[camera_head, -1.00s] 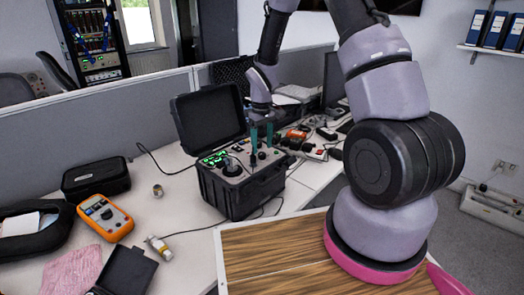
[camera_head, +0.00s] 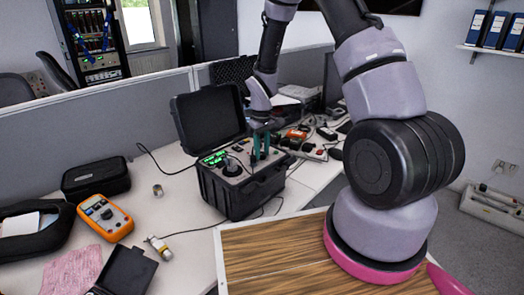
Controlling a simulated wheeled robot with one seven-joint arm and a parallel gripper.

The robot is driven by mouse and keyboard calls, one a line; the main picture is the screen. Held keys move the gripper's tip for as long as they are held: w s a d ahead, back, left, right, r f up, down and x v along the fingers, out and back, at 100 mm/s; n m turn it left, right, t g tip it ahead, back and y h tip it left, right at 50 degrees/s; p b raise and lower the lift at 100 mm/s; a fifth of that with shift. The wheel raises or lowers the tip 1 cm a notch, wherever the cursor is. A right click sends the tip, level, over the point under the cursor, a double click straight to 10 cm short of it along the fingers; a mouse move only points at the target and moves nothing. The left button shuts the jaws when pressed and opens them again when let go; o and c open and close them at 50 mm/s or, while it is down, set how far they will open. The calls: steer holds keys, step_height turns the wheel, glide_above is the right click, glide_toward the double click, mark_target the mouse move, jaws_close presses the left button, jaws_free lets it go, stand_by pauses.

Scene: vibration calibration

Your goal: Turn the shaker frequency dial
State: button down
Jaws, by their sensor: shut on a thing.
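The shaker (camera_head: 238,196) is a black case on the white desk, with its lid open and its control panel facing up. The panel has a lit green display (camera_head: 214,158) and small dark knobs. My gripper (camera_head: 260,158) points down at the right part of the panel. Its teal fingers are shut on a small dark knob, which appears to be the frequency dial. The fingers largely hide the dial, so its setting cannot be read.
An orange multimeter (camera_head: 105,217), a black case (camera_head: 96,179) and a small metal cylinder (camera_head: 158,190) lie on the desk to the left. Power strips and cables crowd the right. The open lid (camera_head: 209,117) stands behind the panel.

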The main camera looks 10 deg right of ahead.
mark_target(262, 153)
steer(key=shift+m, duration=0.4)
steer(key=m, duration=0.4)
steer(key=shift+m, duration=0.3)
steer(key=m, duration=0.4)
steer(key=shift+m, duration=0.3)
steer(key=c, duration=0.5)
jaws_free()
step_height(262, 153, up, 11)
steer(key=shift+f, duration=0.1)
